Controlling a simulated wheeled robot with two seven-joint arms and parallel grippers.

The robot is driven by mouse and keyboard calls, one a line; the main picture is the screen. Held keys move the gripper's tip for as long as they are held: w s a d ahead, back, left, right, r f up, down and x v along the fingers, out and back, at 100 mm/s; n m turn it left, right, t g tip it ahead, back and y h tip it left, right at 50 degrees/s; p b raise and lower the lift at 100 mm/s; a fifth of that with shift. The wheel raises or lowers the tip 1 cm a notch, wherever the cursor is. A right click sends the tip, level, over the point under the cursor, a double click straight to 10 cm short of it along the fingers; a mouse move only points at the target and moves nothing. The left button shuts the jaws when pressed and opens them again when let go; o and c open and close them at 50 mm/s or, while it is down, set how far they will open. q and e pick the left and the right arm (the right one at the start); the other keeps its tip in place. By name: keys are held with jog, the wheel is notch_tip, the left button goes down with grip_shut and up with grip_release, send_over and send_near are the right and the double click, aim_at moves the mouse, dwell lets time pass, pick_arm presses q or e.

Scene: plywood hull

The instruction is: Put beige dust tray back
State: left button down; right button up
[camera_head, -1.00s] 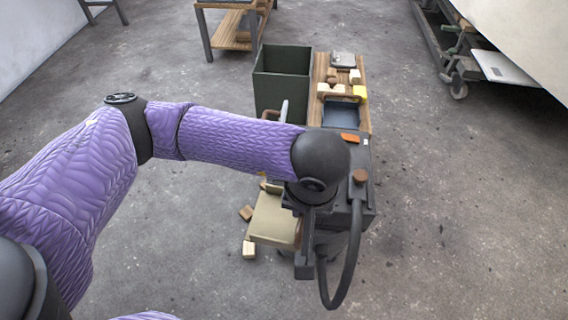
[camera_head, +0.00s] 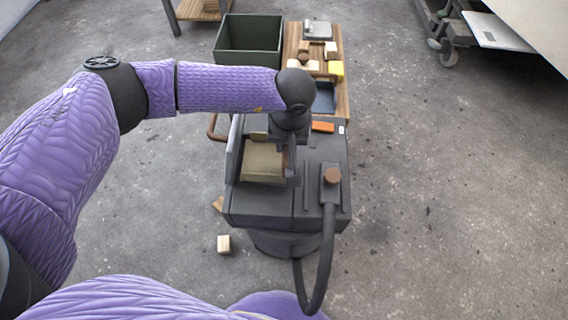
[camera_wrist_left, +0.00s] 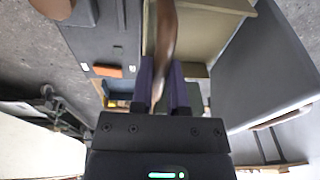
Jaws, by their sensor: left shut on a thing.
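The beige dust tray (camera_head: 263,162) sits in or just over the left part of the dark grey machine (camera_head: 305,200); I cannot tell whether it rests on the bottom there. My left gripper (camera_head: 287,150) is at the tray's right side. In the left wrist view, the purple fingers of my left gripper (camera_wrist_left: 163,88) are shut on a brown handle (camera_wrist_left: 165,40) along the edge of the beige tray (camera_wrist_left: 210,32). The gripper and arm hide part of the tray's far edge. My right gripper is out of view.
A raised grey panel (camera_head: 234,147) stands along the tray's left side. The machine has a brown knob (camera_head: 332,175) and a black hose (camera_head: 325,255). A green bin (camera_head: 250,42) and a wooden bench with blocks stand behind.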

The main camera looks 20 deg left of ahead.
aim_at(267, 151)
pick_arm(q)
jog(key=w, duration=0.1)
jog(key=w+a+b, duration=0.1)
jog(key=shift+w+a+f, duration=0.3)
jog(key=shift+w+a, duration=0.05)
jog(key=shift+w, duration=0.05)
notch_tip(267, 151, down, 8)
jog(key=b, duration=0.5)
jog(key=shift+s+r, duration=0.1)
jog(key=shift+r, duration=0.05)
notch_tip(267, 151, down, 3)
jog(key=shift+r+b, duration=0.15)
jog(key=shift+b, duration=0.65)
jog(key=shift+f+b, duration=0.35)
jog(key=shift+f, duration=0.25)
jog(key=shift+r, duration=0.15)
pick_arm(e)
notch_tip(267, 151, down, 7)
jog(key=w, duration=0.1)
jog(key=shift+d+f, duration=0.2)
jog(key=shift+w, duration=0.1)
pick_arm(q)
jog(key=c, duration=0.9)
grip_release()
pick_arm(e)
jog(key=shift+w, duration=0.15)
